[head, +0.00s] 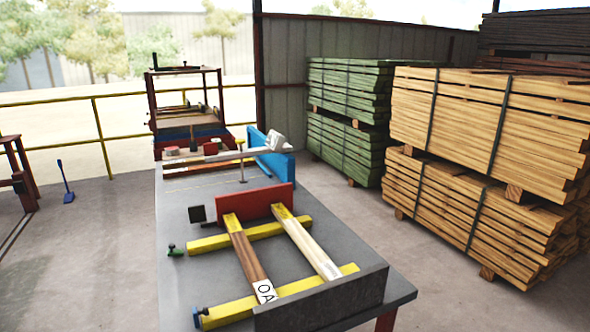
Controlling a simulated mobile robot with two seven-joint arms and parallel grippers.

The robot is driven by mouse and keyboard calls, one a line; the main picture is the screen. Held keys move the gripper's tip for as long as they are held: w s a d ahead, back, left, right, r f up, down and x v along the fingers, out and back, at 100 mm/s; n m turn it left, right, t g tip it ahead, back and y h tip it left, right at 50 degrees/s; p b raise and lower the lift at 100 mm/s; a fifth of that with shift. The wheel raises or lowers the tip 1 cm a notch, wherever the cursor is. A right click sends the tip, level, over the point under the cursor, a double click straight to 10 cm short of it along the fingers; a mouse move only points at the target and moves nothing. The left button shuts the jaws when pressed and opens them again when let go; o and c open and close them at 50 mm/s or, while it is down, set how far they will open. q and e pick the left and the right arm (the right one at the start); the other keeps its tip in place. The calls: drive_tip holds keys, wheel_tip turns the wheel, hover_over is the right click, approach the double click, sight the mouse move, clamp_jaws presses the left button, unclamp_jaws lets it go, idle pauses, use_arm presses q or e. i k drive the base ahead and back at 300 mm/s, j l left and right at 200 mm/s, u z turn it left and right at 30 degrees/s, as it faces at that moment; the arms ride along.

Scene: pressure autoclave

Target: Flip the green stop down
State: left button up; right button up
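A small green stop (172,249) sits at the left edge of the grey bench (188,285), by the left end of the farther yellow bar (215,240). It is too small to tell clearly whether it stands up or lies down. Neither of my grippers shows in the head view.
A brown board (246,256) marked "OA" and a pale board (308,245) lie across both yellow bars. A red plate (255,202) stands behind them, a dark plate (320,297) at the near end. A blue stop (198,316) sits near left. Lumber stacks (490,120) stand right.

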sight(171, 252)
drive_tip(key=k, duration=0.3)
drive_tip(key=k+z, duration=0.2)
drive_tip(key=z, duration=0.15)
drive_tip(key=k+z, duration=0.15)
drive_tip(key=z, duration=1.35)
drive_tip(key=k+j, duration=0.15)
drive_tip(key=j, duration=0.25)
drive_tip(key=k+j, duration=0.1)
drive_tip(key=j, duration=0.25)
drive_tip(key=k+j, duration=0.15)
drive_tip(key=j, duration=0.25)
drive_tip(key=k+j, duration=0.1)
drive_tip(key=j, duration=0.3)
drive_tip(key=k+j, duration=0.15)
drive_tip(key=j, duration=0.25)
drive_tip(key=k+j, duration=0.1)
drive_tip(key=j, duration=0.25)
drive_tip(key=k+j, duration=0.15)
drive_tip(key=j, duration=0.25)
drive_tip(key=k+j, duration=0.1)
drive_tip(key=j, duration=0.3)
drive_tip(key=z, duration=0.05)
